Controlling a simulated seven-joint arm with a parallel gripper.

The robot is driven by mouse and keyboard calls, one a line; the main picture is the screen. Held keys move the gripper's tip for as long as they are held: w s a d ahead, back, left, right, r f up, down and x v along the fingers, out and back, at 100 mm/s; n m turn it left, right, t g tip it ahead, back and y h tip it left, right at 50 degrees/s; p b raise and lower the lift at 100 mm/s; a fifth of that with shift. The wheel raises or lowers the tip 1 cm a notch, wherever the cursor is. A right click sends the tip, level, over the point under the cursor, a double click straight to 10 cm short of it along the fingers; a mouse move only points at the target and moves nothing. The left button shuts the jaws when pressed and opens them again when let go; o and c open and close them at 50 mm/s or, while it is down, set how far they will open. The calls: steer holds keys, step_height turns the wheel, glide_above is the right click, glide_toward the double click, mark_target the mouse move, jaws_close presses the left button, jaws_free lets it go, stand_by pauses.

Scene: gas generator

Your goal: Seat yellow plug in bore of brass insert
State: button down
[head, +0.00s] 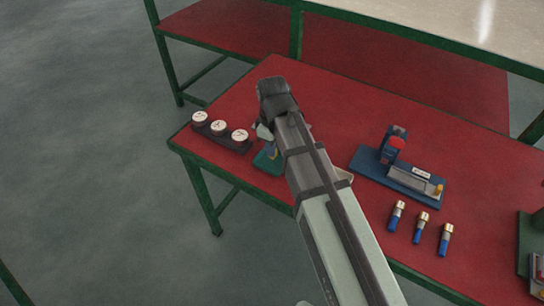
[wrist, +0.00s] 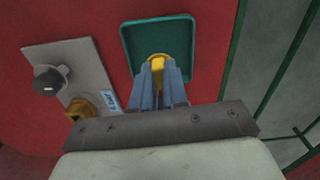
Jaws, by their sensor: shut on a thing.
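My gripper (wrist: 158,72) is shut on the yellow plug (wrist: 158,60), whose rounded yellow end shows between the fingertips in the wrist view. The plug is over or in a shallow green tray (wrist: 128,42); I cannot tell whether it touches the tray floor. A brass piece (wrist: 79,108), which looks like the brass insert, sits on a grey plate (wrist: 58,58) left of the tray, beside a small label. My gripper's mount partly covers it, and its bore is not clear. In the head view my arm hides most of my gripper and the plate; the green tray (head: 266,164) shows in part.
A black knob (wrist: 48,82) stands on the grey plate. In the head view, white-capped round pieces (head: 219,127) stand left of the tray. A blue fixture (head: 370,163) and several blue-and-metal cylinders (head: 421,222) are right of my arm on the red table (head: 345,120).

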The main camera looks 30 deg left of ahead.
steer(key=shift+r, duration=2.2)
steer(key=shift+w+d, duration=0.1)
steer(key=shift+w+d, duration=0.15)
steer(key=shift+w, duration=0.05)
steer(key=w+a+r, duration=0.2)
steer(key=w+a, duration=0.2)
steer(key=w, duration=0.3)
steer(key=w+a+r, duration=0.3)
steer(key=w+a, duration=0.2)
steer(key=w, duration=0.3)
steer(key=shift+m, duration=0.4)
steer(key=shift+r, duration=0.1)
